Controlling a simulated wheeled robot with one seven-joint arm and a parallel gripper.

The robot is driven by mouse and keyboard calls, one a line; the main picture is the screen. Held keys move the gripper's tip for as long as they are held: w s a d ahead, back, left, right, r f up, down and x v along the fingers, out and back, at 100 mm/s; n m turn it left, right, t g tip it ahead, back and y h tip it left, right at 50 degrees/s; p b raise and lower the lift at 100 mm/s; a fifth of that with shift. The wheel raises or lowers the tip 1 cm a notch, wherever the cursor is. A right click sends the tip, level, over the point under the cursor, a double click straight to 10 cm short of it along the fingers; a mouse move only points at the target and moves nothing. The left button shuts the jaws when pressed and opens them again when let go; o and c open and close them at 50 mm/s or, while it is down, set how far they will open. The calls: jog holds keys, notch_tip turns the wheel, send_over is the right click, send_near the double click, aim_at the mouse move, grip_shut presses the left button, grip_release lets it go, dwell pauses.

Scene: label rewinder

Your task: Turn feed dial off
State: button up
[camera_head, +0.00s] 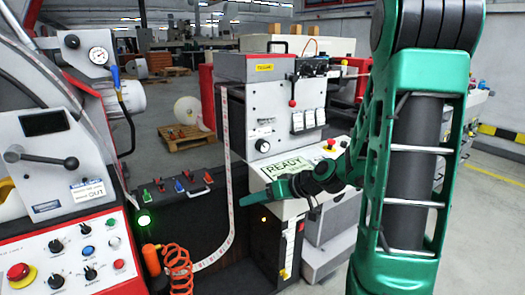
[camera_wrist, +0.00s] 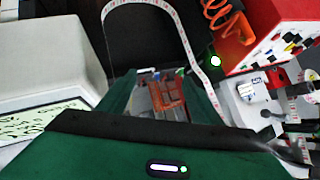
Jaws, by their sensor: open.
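Which dial is the feed dial I cannot tell, as the labels are too small to read. Another dial (camera_head: 262,146) is on the grey front of the middle machine. A pale round knob (camera_wrist: 245,91) shows at the right of the wrist view. My green gripper (camera_head: 277,191) is in front of the middle machine, apart from these dials. In the wrist view its fingers (camera_wrist: 163,98) are spread and nothing is held between them.
A red emergency button (camera_head: 20,273) is on the left panel. An orange coiled hose (camera_head: 177,268) hangs beside it. A READY display (camera_head: 290,165) is beside my gripper. A white tape (camera_head: 226,150) runs between the machines.

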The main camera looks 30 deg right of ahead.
jog(key=w+d+r+m+t, duration=0.2)
jog(key=w+d+r+t, duration=0.2)
jog(key=w, duration=0.1)
jog(key=m+t+h, duration=0.4)
jog(key=m, duration=0.1)
send_near(265, 147)
jog(key=w, duration=0.9)
jog(key=shift+w+a+f, duration=0.15)
jog(key=shift+w+a, duration=0.05)
jog(key=shift+w, duration=0.2)
jog(key=shift+c, duration=0.7)
